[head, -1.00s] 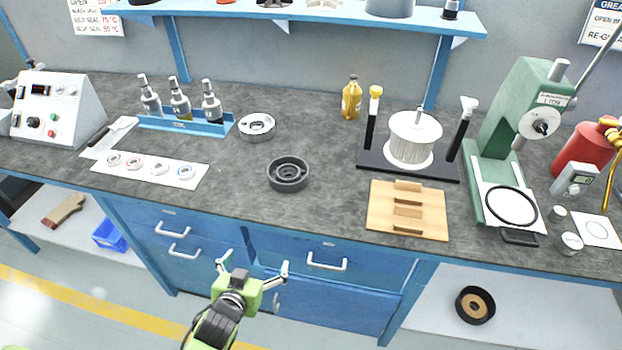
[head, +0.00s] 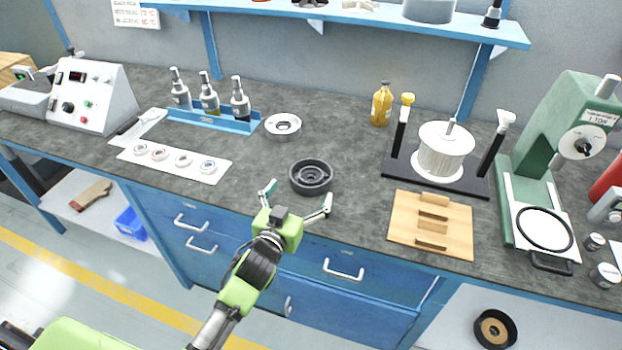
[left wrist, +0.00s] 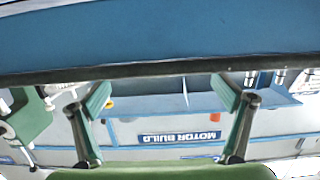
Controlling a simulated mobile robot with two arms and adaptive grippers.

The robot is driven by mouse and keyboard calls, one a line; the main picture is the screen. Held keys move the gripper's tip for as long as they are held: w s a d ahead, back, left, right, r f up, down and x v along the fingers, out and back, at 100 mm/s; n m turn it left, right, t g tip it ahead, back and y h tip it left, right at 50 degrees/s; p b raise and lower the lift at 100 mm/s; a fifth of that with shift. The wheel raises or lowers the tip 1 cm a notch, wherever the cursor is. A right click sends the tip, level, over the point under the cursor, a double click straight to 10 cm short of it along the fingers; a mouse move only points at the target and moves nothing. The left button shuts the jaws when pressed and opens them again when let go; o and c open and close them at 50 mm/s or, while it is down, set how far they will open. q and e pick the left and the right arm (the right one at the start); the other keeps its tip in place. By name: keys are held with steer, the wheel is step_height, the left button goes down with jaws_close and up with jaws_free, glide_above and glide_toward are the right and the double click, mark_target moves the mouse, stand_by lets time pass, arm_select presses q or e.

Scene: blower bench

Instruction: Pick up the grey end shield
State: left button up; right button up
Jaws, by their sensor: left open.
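The grey end shield (head: 311,177), a dark grey round part with a raised ring in its middle, lies flat on the bench top near the front edge in the head view. My left gripper (head: 298,199) is open and empty, its fingers spread wide towards the bench. In the head view its tips show just below the end shield, apart from it. In the left wrist view, the open fingers (left wrist: 165,100) point at the bench's front edge, and the end shield cannot be made out there. My right gripper is not in view.
A silver ring part (head: 283,126) lies behind the end shield. A white strip with small rings (head: 173,160) is to its left, a wooden fixture (head: 431,224) to its right. A winding stand (head: 438,160) and green press (head: 555,130) stand further right. The bench around the end shield is clear.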

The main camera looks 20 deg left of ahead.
mark_target(308, 182)
arm_select(q)
steer(key=shift+w+d+f, duration=0.1)
steer(key=shift+w+f, duration=0.1)
steer(key=shift+w, duration=1.25)
steer(key=shift+w+d+f, duration=0.1)
steer(key=shift+w+f, duration=0.1)
steer(key=shift+w, duration=1.25)
steer(key=shift+a, duration=0.1)
steer(key=c, duration=1.5)
steer(key=shift+r, duration=0.1)
